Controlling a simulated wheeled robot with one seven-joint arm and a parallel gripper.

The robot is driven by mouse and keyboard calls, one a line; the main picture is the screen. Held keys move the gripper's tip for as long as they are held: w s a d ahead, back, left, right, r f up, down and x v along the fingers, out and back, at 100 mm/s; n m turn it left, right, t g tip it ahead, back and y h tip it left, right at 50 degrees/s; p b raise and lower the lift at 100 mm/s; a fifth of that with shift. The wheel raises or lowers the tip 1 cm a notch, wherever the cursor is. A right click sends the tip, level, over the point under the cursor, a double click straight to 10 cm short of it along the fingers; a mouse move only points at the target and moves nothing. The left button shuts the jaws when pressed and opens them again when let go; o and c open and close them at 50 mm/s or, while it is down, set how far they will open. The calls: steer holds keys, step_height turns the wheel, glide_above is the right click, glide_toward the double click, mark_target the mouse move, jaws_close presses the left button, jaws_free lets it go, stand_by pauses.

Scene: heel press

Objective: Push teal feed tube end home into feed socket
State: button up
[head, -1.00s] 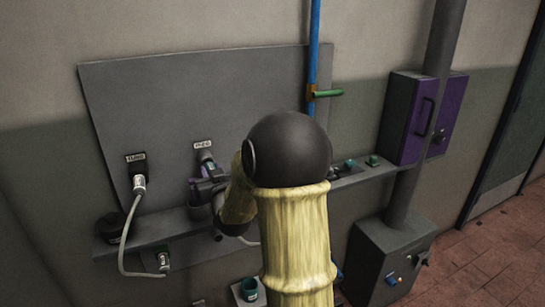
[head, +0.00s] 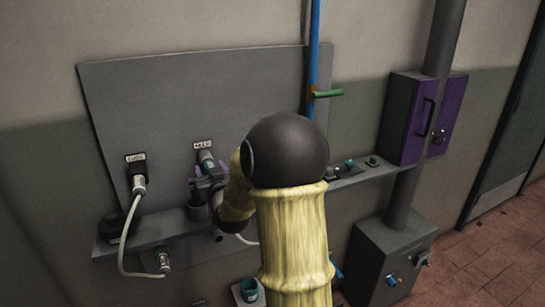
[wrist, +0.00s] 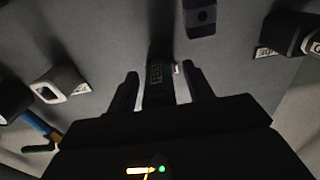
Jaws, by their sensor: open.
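The teal feed tube end (wrist: 158,88) is dark and lies between my gripper's fingers in the wrist view, with a gap on each side. In the head view it shows as a small piece (head: 207,163) just below the feed label on the grey panel. My gripper (wrist: 161,82) is open, its two dark purple fingers on either side of the tube end. It also shows in the head view (head: 208,172), close to the panel. The feed socket is mostly hidden behind the tube end. I cannot tell how deep the end sits.
A white cable (head: 126,232) runs from a plug (head: 139,186) left of the feed position. A grey shelf (head: 165,233) juts out below the panel. A blue pipe (head: 314,60) with a green handle (head: 328,94) and a purple-sided box (head: 417,117) stand to the right.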

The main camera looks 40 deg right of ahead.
steer(key=b+v, duration=1)
steer(key=v, duration=0.7)
steer(key=shift+s, duration=0.25)
steer(key=shift+f, duration=0.15)
